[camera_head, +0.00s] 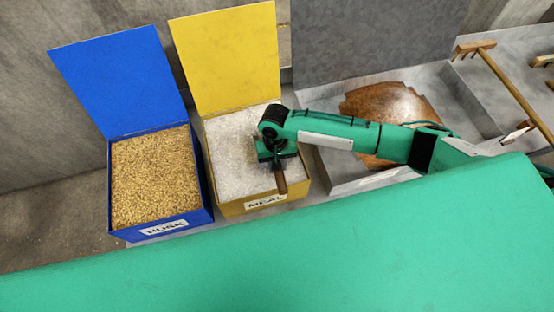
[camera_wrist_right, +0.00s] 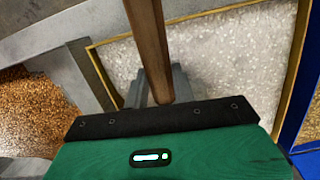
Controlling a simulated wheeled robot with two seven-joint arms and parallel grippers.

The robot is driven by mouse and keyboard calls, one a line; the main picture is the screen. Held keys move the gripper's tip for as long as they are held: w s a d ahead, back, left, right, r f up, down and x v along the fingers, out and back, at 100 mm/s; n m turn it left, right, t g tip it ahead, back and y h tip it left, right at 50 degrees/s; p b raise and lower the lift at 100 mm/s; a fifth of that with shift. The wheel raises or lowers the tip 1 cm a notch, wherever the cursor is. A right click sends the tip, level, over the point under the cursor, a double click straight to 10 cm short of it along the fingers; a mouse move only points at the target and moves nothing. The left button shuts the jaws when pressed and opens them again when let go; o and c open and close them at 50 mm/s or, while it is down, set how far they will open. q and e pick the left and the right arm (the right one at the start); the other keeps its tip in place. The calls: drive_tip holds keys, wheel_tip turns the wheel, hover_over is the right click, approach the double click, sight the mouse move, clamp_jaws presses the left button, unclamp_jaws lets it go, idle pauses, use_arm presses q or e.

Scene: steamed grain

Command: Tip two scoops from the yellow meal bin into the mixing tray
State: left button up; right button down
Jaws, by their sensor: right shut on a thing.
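The yellow meal bin (camera_head: 232,207) stands open in the middle of the head view, its lid (camera_head: 225,58) raised, full of pale meal (camera_head: 232,150). My right gripper (camera_head: 279,166) is over the right part of this meal, shut on a wooden handle (camera_head: 281,184). The handle also crosses the right wrist view (camera_wrist_right: 148,45), with the grey fingers (camera_wrist_right: 158,88) around it. The scoop's bowl is hidden, so I cannot tell what it holds. The grey mixing tray (camera_head: 340,184) lies right of the bin with brown grain (camera_head: 392,108) in it. My left gripper is out of view.
The blue husk bin (camera_head: 120,232) stands open left of the meal bin, full of tan husk (camera_head: 153,180), lid (camera_head: 120,82) up. A wooden rake (camera_head: 510,90) lies at the far right. A grey panel (camera_head: 375,35) stands behind the tray. My right forearm crosses over the tray.

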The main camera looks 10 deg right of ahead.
drive_tip(key=shift+s+r+t+p, duration=0.3)
drive_tip(key=shift+s+r+p, duration=0.05)
drive_tip(key=shift+s+r, duration=0.2)
drive_tip(key=s+r+t, duration=0.1)
drive_tip(key=s+r, duration=0.1)
drive_tip(key=s+r+t, duration=0.1)
drive_tip(key=s+r, duration=0.1)
drive_tip(key=shift+a+r+t, duration=0.15)
drive_tip(key=shift+r+t, duration=0.15)
drive_tip(key=shift+t, duration=0.1)
drive_tip(key=shift+s+r, duration=0.25)
drive_tip(key=shift+r, duration=0.2)
drive_tip(key=c, duration=1.7)
unclamp_jaws()
clamp_jaws()
drive_tip(key=shift+w, duration=0.15)
